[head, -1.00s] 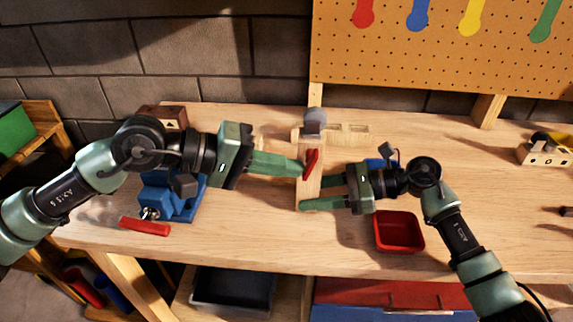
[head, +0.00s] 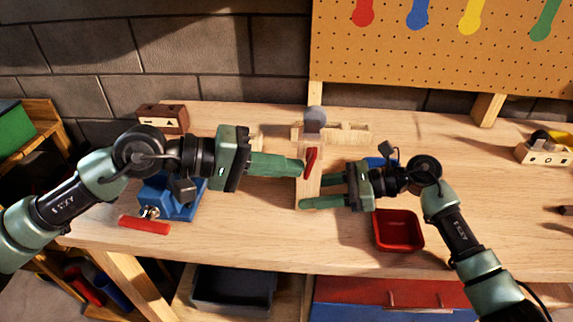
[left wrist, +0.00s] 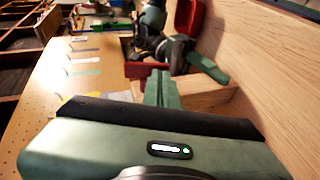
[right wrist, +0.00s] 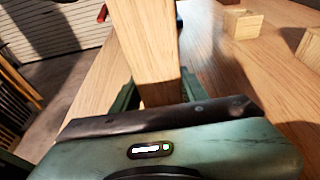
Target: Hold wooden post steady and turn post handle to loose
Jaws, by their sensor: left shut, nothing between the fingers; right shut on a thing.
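The wooden post (head: 309,190) stands up from the workbench and fills the middle of the right wrist view (right wrist: 150,50). Its red handle (head: 311,160) is on the upper part of the post, tilted from vertical; it appears to show in the left wrist view too (left wrist: 146,70). My right gripper (head: 312,191) is shut on the post below the handle, one finger on each side. My left gripper (head: 303,167) is shut and empty, its fingertips just left of the handle. Whether they touch the handle I cannot tell.
A grey round piece (head: 315,119) is behind the post. A blue vise (head: 180,198) with a red bar (head: 144,225) is at the left.

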